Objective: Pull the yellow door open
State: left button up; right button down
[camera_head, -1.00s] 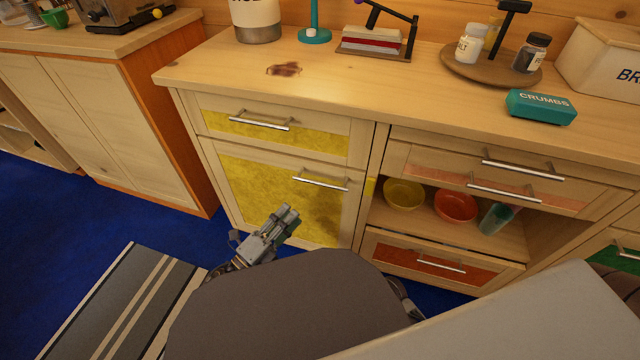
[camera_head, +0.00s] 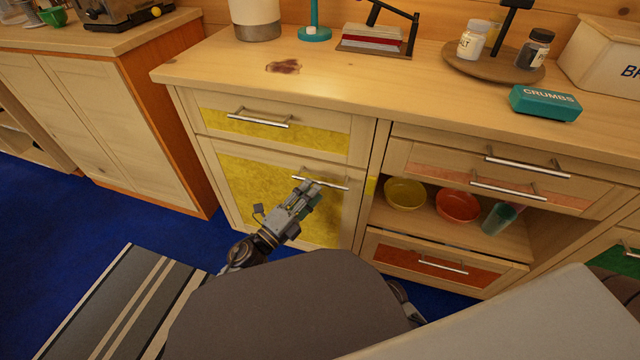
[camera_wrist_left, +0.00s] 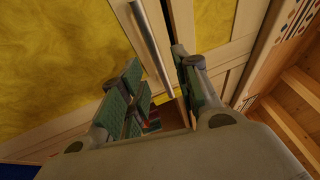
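The yellow door (camera_head: 245,185) is the large lower panel of the cabinet, below the yellow drawer (camera_head: 270,129). It looks closed. Its silver bar handle (camera_head: 335,186) is near its top right. My left gripper (camera_head: 312,186) is in front of the door at the handle and hides part of the bar. In the left wrist view the yellow door (camera_wrist_left: 60,50) fills the left, and the bar handle (camera_wrist_left: 150,42) runs down toward the gap between my open fingers (camera_wrist_left: 162,88). I cannot tell whether the fingers touch it. My right gripper is not in view.
Right of the door is an open shelf with a yellow bowl (camera_head: 405,193), a red bowl (camera_head: 457,205) and a green cup (camera_head: 498,218). An orange drawer (camera_head: 420,263) is below. A striped rug (camera_head: 135,300) lies on the blue floor at left.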

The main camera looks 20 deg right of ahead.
aim_at(320, 183)
pick_arm(q)
jog(key=shift+b+x, duration=0.4)
jog(key=shift+x, duration=1.9)
grip_shut()
